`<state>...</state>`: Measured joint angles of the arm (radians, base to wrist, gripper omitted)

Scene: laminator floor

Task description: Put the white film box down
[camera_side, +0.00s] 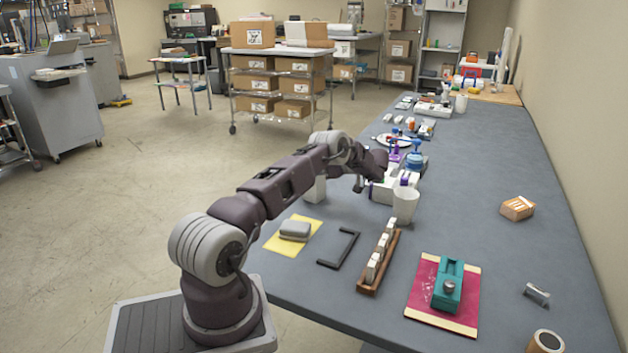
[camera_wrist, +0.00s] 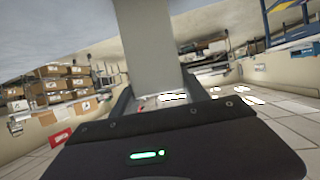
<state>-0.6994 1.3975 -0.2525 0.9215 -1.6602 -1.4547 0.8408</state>
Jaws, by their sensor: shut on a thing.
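My gripper (camera_wrist: 157,96) is shut on the white film box (camera_wrist: 148,42), which stands up between the two dark fingers in the wrist view and runs out of the top of the picture. In the side view a pale upright box (camera_side: 316,189) shows just beyond my forearm, near the left edge of the grey table (camera_side: 480,190), and looks like the same box. My arm hides its upper part and most of my gripper. I cannot tell whether its base touches the table.
A yellow sheet with a grey block (camera_side: 295,230), a black bracket (camera_side: 338,248), a wooden rack (camera_side: 378,262) and a white cup (camera_side: 405,204) are nearby. A teal device (camera_side: 448,284) sits on a red mat. The table's right middle is mostly clear around a small wooden block (camera_side: 517,208).

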